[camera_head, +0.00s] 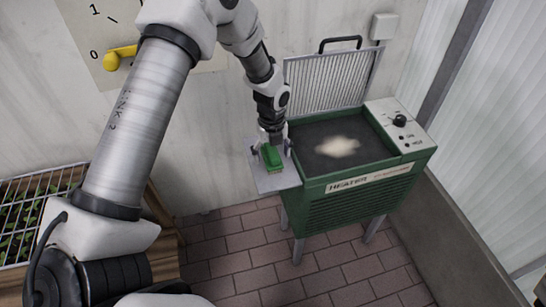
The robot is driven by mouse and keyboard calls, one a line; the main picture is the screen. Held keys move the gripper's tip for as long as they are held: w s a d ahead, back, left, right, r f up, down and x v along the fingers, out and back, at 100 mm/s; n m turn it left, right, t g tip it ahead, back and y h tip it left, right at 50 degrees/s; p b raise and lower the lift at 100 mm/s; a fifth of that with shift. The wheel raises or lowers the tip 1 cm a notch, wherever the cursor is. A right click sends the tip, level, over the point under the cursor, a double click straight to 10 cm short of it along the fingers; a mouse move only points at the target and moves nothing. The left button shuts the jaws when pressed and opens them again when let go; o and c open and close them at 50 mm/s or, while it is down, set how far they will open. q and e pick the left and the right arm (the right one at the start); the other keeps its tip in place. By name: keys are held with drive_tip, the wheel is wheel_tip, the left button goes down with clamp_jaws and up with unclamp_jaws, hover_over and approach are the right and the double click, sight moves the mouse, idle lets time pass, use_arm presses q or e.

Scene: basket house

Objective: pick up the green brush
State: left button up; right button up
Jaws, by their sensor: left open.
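The green brush (272,157) rests on a grey side shelf (275,183) on the left of the green heater. My left gripper (272,150) comes down from above with its fingers around or just beside the brush. It is open. Whether the fingers touch the brush cannot be told at this size. The gripper and wrist hide the brush's far end. My right gripper is not in view.
The green heater (360,200) has a dark top (370,148) with a pale patch, a raised ribbed lid (325,82) and a knob panel. A yellow lever (118,57) is on the wall. A planter under a wire grid (25,205) stands left. Brick floor is clear in front.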

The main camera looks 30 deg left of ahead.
sight(272, 151)
use_arm(q)
drive_tip(key=shift+s+r, duration=0.15)
drive_tip(key=shift+c, duration=0.3)
drive_tip(key=c, duration=1.2)
drive_tip(key=shift+r, duration=0.1)
drive_tip(key=shift+r, duration=0.65)
wheel_tip(272, 151, up, 2)
drive_tip(key=shift+s+d+r, duration=0.1)
drive_tip(key=s+d, duration=0.3)
drive_tip(key=s, duration=0.1)
drive_tip(key=s+d+r, duration=0.1)
drive_tip(key=s+d, duration=0.2)
drive_tip(key=s, duration=0.1)
drive_tip(key=s+d, duration=0.2)
drive_tip(key=s, duration=0.3)
drive_tip(key=shift+d+r, duration=0.15)
drive_tip(key=shift+d, duration=0.25)
